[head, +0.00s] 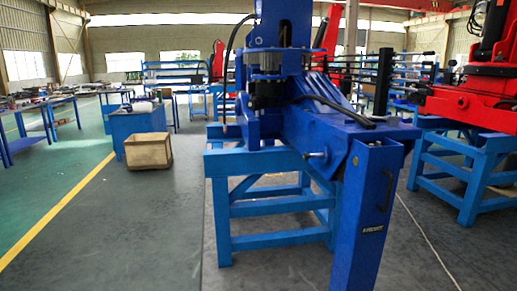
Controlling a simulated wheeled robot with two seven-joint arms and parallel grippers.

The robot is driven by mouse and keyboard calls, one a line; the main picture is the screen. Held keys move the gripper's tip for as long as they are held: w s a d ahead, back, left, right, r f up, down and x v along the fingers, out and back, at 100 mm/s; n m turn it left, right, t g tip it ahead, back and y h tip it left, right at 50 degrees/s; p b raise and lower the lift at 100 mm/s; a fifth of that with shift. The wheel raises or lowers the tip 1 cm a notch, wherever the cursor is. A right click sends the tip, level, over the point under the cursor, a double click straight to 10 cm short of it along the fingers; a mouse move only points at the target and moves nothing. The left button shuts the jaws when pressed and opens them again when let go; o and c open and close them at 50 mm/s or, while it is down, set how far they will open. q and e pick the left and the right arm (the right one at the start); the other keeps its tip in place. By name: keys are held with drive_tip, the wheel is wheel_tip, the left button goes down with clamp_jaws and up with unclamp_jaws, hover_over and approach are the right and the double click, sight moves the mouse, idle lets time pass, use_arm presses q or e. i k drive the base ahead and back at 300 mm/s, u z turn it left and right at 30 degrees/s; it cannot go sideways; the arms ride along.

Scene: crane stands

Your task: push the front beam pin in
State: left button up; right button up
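A blue crane (290,95) rests on a blue stand (275,209) in the middle of the head view. Its blue beam (345,128) reaches toward me and to the right, with an upright blue leg (362,225) at its near end. A small pin-like part (316,155) sticks out to the left from the side of the beam, beside the leg. How deep it sits cannot be told. The leg carries a dark handle (388,191) and a small label. Neither of my grippers is in view.
A red crane (468,103) on another blue stand (462,170) is at the right. A tan box (148,150) and a blue cabinet (137,124) stand at the left. Grey floor is clear at front left, beside a yellow line (62,207). Workbenches line the far left.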

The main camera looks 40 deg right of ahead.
sight(307, 156)
drive_tip(key=u, duration=0.1)
drive_tip(key=i, duration=2.65)
drive_tip(key=z, duration=1.2)
drive_tip(key=i, duration=1.3)
drive_tip(key=z, duration=1.35)
